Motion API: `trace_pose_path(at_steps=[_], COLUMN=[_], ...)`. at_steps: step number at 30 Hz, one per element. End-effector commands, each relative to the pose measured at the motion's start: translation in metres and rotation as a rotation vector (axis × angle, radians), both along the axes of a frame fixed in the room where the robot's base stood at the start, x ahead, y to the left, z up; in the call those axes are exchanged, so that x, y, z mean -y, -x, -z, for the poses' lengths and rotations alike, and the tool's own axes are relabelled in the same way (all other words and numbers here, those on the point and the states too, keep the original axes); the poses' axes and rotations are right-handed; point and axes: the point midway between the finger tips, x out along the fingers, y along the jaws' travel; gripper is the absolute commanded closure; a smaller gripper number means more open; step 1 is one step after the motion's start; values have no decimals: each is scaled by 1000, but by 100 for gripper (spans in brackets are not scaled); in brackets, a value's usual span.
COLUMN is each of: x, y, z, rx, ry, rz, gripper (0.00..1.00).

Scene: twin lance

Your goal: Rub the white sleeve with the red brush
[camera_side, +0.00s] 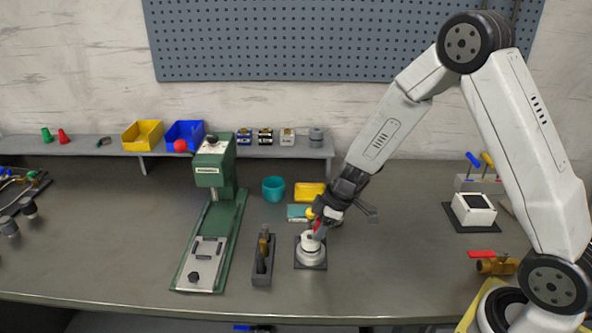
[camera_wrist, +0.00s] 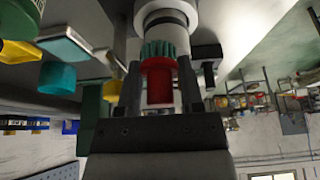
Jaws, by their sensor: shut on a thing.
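The red brush (camera_wrist: 158,82) is between the two fingers of my gripper (camera_wrist: 158,90) in the wrist view. Its green ridged end (camera_wrist: 165,49) points away from my gripper. The white sleeve (camera_wrist: 166,14), with a dark ring around it, is just beyond that green end and seems to meet it. In the side view the white sleeve (camera_side: 310,252) stands upright on a dark square base. My gripper (camera_side: 321,222) is tilted down over it from the upper right, shut on the red brush (camera_side: 316,226). The contact spot is too small to tell there.
A dark holder (camera_side: 262,270) with upright brushes stands close left of the sleeve. A green press (camera_side: 213,210) is further left. A teal cup (camera_side: 273,189) and a yellow tray (camera_side: 311,192) sit behind.

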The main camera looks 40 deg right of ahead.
Motion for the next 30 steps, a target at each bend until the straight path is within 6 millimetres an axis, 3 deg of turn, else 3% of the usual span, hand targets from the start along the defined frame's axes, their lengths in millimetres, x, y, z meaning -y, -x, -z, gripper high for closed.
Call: trace_pose_path(at_steps=[5,9,30], x=[13,2,-47], y=[12,20,-24], z=[1,1,1], rx=[-2,-1,-1], ry=[-1,0,0], rz=[2,-1,-4], gripper=[100,100,100])
